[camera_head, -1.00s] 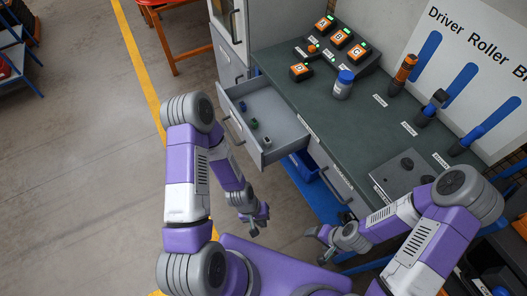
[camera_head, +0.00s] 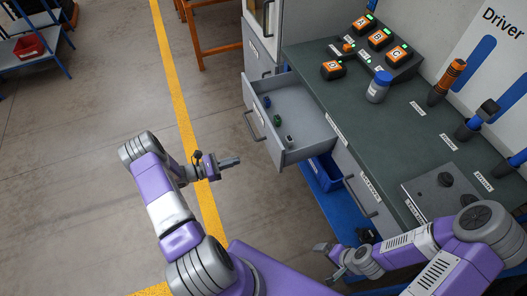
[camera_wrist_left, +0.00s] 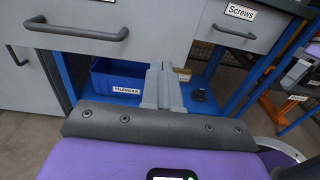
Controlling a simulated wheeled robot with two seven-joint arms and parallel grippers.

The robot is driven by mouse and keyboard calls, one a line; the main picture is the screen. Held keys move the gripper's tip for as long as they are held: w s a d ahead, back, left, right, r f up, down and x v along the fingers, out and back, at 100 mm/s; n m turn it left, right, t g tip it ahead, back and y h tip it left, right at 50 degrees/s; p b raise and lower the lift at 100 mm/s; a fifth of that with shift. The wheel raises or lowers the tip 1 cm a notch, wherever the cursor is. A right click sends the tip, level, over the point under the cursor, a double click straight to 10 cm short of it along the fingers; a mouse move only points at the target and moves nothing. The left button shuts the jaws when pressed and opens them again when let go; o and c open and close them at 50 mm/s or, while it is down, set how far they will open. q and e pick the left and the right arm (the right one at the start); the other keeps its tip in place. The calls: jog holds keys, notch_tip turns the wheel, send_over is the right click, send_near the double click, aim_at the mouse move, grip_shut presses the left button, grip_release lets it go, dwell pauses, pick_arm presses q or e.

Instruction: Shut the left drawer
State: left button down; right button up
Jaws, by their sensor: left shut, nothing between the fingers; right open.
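The left drawer (camera_head: 306,128) is pulled out from the bench, with several small blue, green and grey items inside. Its handle (camera_head: 254,125) is on the front face, and the front (camera_wrist_left: 150,28) also fills the upper left of the left wrist view. My left gripper (camera_head: 238,161) is in front of the drawer, apart from it, with its fingers pointing towards the drawer side. In the left wrist view its fingers (camera_wrist_left: 163,72) are shut and empty, below the handle's level in the picture. My right gripper (camera_head: 327,252) is open and low, near the bench front.
A closed drawer labelled Screws (camera_wrist_left: 245,20) is right of the left drawer. A blue bin (camera_wrist_left: 118,82) sits on the blue shelf beneath. A grey cabinet (camera_head: 259,60) stands beyond the drawer. The floor left of the drawer is clear.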

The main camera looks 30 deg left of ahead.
pick_arm(q)
jog(key=b, duration=0.2)
send_near(272, 147)
jog(key=shift+t, duration=0.4)
jog(key=x, duration=0.7)
jog(key=shift+a+f, duration=0.1)
jog(key=shift+f, duration=0.3)
